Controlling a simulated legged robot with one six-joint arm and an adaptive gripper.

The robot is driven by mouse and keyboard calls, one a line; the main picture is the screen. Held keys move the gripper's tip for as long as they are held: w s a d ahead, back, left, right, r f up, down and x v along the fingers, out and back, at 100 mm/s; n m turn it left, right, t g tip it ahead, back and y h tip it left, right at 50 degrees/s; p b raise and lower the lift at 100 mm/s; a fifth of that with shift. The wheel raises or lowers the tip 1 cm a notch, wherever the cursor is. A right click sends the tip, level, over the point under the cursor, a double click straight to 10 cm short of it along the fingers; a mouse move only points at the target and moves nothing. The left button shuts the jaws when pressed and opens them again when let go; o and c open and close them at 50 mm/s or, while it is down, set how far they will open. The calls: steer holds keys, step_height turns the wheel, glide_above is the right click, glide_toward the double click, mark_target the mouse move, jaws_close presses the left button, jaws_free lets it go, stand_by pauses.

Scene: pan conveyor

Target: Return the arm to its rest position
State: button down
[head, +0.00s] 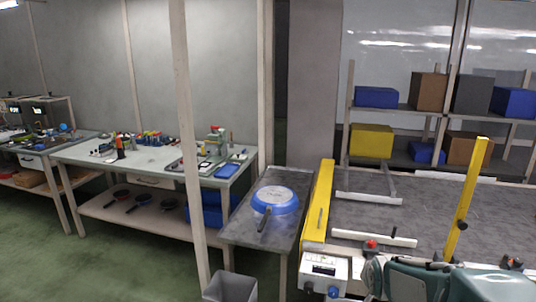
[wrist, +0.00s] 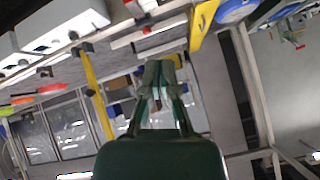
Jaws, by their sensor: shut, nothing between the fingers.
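My gripper (wrist: 160,68) shows in the wrist view, with its two green fingers meeting at the tips. It is shut with nothing held. In the head view, part of my folded green arm (head: 415,282) fills the lower right corner, low in front of the conveyor; the fingertips cannot be made out there. A blue pan (head: 275,199) lies on the grey side table (head: 240,232), its dark handle pointing toward me. A blue round shape at the top right of the wrist view (wrist: 235,10) looks like the same pan. My gripper is apart from it.
The conveyor (head: 440,213) has a yellow side guard (head: 318,205) and a yellow post (head: 467,197). A white control box (head: 323,270) stands at its near corner. A grey bin (head: 230,287) is on the floor. Shelves with boxes (head: 372,141) stand behind. Green floor is free at left.

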steer(key=s+a+r+n+g, duration=0.1)
steer(key=s+a+r+n, duration=0.1)
steer(key=s, duration=1)
steer(key=s+a+r+n+g+y, duration=0.1)
steer(key=s+a, duration=0.5)
steer(key=s, duration=0.6)
step_height(320, 180, up, 2)
steer(key=n+g, duration=0.1)
steer(key=n, duration=0.2)
steer(key=shift+r+g+y, duration=0.25)
steer(key=shift+g+y, duration=0.05)
steer(key=shift+s+a, duration=0.1)
